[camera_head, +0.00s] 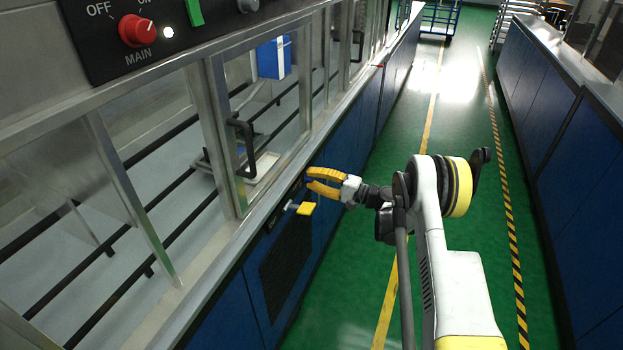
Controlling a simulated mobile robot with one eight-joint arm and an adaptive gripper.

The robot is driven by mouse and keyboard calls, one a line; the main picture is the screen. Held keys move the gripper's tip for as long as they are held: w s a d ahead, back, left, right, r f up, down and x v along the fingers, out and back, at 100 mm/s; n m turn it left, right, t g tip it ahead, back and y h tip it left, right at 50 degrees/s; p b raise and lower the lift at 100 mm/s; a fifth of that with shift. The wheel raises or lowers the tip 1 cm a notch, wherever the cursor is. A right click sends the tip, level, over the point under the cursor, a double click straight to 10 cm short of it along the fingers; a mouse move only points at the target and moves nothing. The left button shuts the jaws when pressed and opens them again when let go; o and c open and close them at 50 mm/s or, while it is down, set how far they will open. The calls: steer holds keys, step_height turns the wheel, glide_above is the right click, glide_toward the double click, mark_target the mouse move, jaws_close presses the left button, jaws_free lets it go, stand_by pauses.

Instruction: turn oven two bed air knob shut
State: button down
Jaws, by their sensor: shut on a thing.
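My gripper (312,181) has yellow fingers and reaches left to the blue front panel below the glazed bench. Its fingertips are at the panel, closed about a small dark knob that is mostly hidden between them. I take this to be the bed air knob, but no label is readable. Which way the knob is turned cannot be seen.
The metal bench edge (215,250) runs just left of my gripper. A black door handle (243,150) stands out above it. A red MAIN knob (136,31) is at upper left. A dark vent grille (286,265) lies below. The green aisle is clear.

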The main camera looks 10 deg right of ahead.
steer(key=shift+n, duration=0.7)
steer(key=c, duration=1.1)
jaws_free()
steer(key=shift+c, duration=0.2)
steer(key=v, duration=1.2)
